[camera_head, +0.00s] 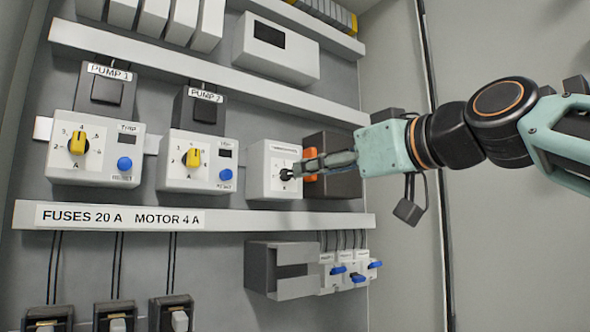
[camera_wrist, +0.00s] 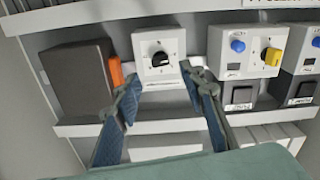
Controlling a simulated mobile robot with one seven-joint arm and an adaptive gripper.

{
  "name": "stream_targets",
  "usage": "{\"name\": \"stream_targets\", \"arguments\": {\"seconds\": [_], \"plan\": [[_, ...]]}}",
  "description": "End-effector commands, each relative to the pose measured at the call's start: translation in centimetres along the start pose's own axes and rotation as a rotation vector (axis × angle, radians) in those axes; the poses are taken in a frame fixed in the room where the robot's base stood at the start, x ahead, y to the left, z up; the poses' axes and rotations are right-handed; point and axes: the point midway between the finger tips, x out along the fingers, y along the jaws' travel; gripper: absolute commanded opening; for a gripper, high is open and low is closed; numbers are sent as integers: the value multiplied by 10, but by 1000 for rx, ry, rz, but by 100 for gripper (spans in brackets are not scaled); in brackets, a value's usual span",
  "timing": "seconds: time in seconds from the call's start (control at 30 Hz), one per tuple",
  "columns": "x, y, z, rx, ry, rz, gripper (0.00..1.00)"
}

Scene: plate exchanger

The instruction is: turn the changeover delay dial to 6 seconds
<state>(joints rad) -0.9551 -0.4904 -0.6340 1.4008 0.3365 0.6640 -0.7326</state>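The changeover delay dial appears to be the small black knob (camera_head: 286,175) on the front of a white module (camera_head: 258,172) at the centre right of the panel. In the wrist view, which shows the panel upside down, the black knob (camera_wrist: 160,59) sits on the white module's pale face (camera_wrist: 174,45). Its pointer and scale figures are too small to read. My gripper (camera_head: 297,169) comes in from the right, with its fingertips close to the knob. In the wrist view my gripper (camera_wrist: 161,76) is open, the fingers spread apart with nothing between the tips. Contact with the knob cannot be told.
A dark box (camera_head: 335,180) and an orange part (camera_head: 310,155) stand right beside the module. Two pump relays with yellow dials (camera_head: 78,143) (camera_head: 192,158) are to the left. A labelled trunking rail (camera_head: 290,219) runs below; blue-levered breakers (camera_head: 345,270) hang under it.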

Motion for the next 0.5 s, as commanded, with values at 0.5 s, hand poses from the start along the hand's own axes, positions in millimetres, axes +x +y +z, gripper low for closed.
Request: {"name": "stream_targets", "arguments": {"seconds": [0.5], "plan": [[69, 0, -1, 0, 0, 0, 38]]}}
